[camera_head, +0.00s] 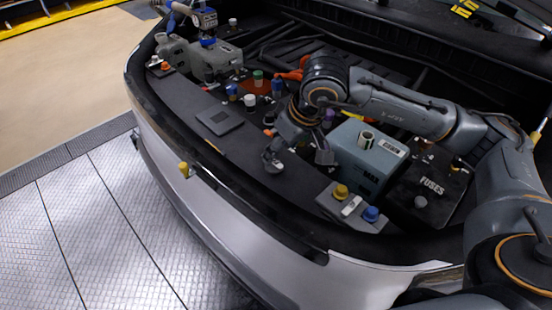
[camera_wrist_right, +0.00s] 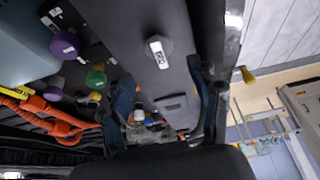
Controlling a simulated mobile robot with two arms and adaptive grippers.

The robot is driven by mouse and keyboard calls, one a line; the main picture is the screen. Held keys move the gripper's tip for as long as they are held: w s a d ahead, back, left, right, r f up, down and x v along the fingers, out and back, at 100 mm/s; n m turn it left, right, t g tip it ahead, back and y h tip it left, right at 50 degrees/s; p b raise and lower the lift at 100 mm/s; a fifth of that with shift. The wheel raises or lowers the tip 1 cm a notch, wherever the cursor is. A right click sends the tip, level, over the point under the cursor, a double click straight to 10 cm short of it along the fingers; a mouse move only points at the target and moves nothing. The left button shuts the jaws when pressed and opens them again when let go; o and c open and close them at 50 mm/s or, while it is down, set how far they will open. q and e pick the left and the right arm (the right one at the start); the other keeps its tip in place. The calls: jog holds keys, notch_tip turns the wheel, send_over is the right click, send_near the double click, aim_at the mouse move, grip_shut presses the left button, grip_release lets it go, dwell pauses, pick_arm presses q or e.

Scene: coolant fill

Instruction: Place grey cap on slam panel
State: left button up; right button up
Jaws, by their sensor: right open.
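The grey cap (camera_wrist_right: 158,50), with a white label on it, sits on the dark slam panel (camera_wrist_right: 182,80) in the right wrist view. It lies between the lines of my right gripper's two fingers, beyond their tips, and the gap between is clear. My right gripper (camera_head: 298,161) is open and empty, pointing down over the slam panel (camera_head: 232,152) beside the grey-blue box. In the head view I cannot tell the cap clearly from the fingertip near it. My left gripper does not show.
The grey-blue box (camera_head: 365,160) stands right of my right gripper. A block with a yellow cap (camera_head: 341,191) and a blue cap (camera_head: 371,214) is in front of it. Purple (camera_wrist_right: 65,45) and green (camera_wrist_right: 96,78) caps and orange cables (camera_wrist_right: 55,118) lie left in the wrist view.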

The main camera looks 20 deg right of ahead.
jog(key=v, duration=0.5)
jog(key=shift+r, duration=0.1)
dwell(0.3)
